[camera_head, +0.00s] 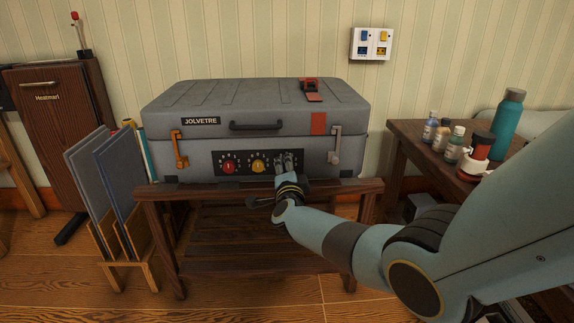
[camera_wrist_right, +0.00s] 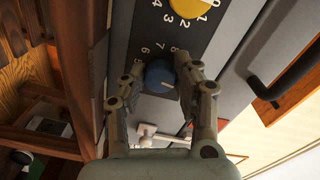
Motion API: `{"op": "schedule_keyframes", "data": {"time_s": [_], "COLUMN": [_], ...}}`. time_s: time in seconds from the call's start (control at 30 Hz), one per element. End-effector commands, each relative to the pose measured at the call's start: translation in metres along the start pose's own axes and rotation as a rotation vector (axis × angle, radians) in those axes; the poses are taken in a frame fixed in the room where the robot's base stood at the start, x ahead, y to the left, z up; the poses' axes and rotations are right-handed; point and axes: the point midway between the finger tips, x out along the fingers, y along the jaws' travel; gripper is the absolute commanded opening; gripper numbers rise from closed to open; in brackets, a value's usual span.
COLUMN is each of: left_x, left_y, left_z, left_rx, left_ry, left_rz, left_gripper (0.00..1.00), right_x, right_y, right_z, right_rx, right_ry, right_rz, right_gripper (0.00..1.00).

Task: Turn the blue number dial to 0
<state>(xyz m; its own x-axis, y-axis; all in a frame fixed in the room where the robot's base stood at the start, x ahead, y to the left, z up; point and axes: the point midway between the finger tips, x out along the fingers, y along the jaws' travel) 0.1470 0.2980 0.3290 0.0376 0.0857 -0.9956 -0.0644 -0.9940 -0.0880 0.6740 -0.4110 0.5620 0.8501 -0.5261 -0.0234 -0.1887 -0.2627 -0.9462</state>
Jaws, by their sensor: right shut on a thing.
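The blue number dial (camera_wrist_right: 161,77) sits on the black panel (camera_head: 240,163) on the front of the grey case (camera_head: 255,115). In the wrist view my right gripper (camera_wrist_right: 160,70) has its two fingers on either side of the dial and is shut on it. A few digits show beside the dial; I cannot clearly read where it points. In the head view my right gripper (camera_head: 286,160) covers the dial at the panel's right end. The red dial (camera_head: 229,167) and yellow dial (camera_head: 258,166) are to its left. My left gripper is out of view.
The case stands on a dark wooden bench (camera_head: 160,192). Its latches (camera_head: 334,150) and handle (camera_head: 255,126) stick out near the panel. A side table (camera_head: 412,137) with several bottles is at the right. A rack with panels (camera_head: 127,180) stands at the left.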

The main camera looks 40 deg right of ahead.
Motion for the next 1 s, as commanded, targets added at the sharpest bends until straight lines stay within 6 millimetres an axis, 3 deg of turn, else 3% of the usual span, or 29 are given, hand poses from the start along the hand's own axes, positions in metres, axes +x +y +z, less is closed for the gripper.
{"op": "schedule_keyframes", "data": {"time_s": [0.33,0.83,0.87,1.0], "left_x": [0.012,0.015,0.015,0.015], "left_y": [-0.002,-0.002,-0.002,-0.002], "left_z": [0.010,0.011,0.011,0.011], "left_rx": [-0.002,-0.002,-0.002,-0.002], "left_ry": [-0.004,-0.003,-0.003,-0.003], "left_rz": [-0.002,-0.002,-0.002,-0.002], "left_gripper": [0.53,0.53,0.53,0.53], "right_x": [-0.001,-0.002,-0.002,-0.001], "right_y": [0.002,0.003,0.003,0.002], "right_z": [0.001,0.002,0.002,0.001], "right_rx": [-0.125,-0.143,-0.143,-0.143], "right_ry": [0.000,0.000,0.000,0.001], "right_rz": [0.005,0.005,0.005,0.004], "right_gripper": [0.00,0.00,0.31,0.49]}}
